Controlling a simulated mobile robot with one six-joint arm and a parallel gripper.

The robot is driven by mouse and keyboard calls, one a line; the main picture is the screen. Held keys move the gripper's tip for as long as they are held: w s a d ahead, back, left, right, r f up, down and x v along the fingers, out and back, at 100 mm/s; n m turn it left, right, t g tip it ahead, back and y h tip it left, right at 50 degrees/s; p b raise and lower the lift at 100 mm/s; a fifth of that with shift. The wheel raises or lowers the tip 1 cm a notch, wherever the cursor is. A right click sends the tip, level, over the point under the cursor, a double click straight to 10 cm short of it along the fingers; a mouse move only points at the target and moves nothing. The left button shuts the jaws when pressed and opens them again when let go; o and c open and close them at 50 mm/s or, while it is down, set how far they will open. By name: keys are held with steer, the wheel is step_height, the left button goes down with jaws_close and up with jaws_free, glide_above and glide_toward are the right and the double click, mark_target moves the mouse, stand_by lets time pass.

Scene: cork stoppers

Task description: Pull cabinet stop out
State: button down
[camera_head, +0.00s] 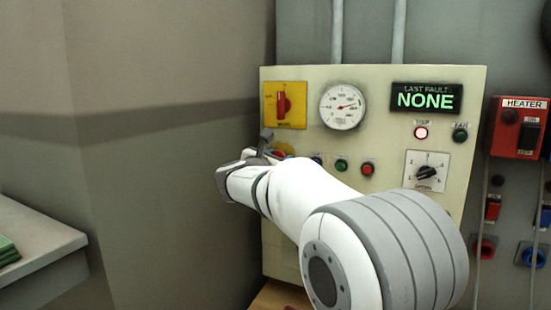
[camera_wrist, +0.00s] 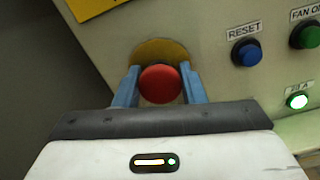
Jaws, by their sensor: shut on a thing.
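The cabinet stop is a red round button (camera_wrist: 160,84) in front of a yellow round plate (camera_wrist: 152,49) on the cream control panel. In the wrist view my gripper (camera_wrist: 158,85) has its two blue-grey fingers on either side of the red button, shut on it. In the head view my gripper (camera_head: 262,148) reaches the left part of the panel (camera_head: 385,90), and my arm covers much of the panel below the gauge. The stop button is mostly hidden there.
A blue RESET button (camera_wrist: 246,53) and a green FAN button (camera_wrist: 305,35) are right of the stop. A lit green lamp (camera_wrist: 297,101) sits below. A red rotary switch (camera_head: 284,104) is above the gripper. A wall stands close on the left. A red heater box (camera_head: 515,140) is at the right.

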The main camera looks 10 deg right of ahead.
steer(key=shift+s+a+b, duration=0.4)
steer(key=shift+s+b, duration=0.05)
steer(key=shift+s, duration=0.05)
steer(key=c, duration=1.1)
jaws_free()
steer(key=shift+s+a, duration=0.1)
steer(key=shift+o, duration=1)
steer(key=b+v, duration=0.1)
steer(key=v, duration=0.6)
steer(key=shift+s+a, duration=0.2)
steer(key=shift+s, duration=0.05)
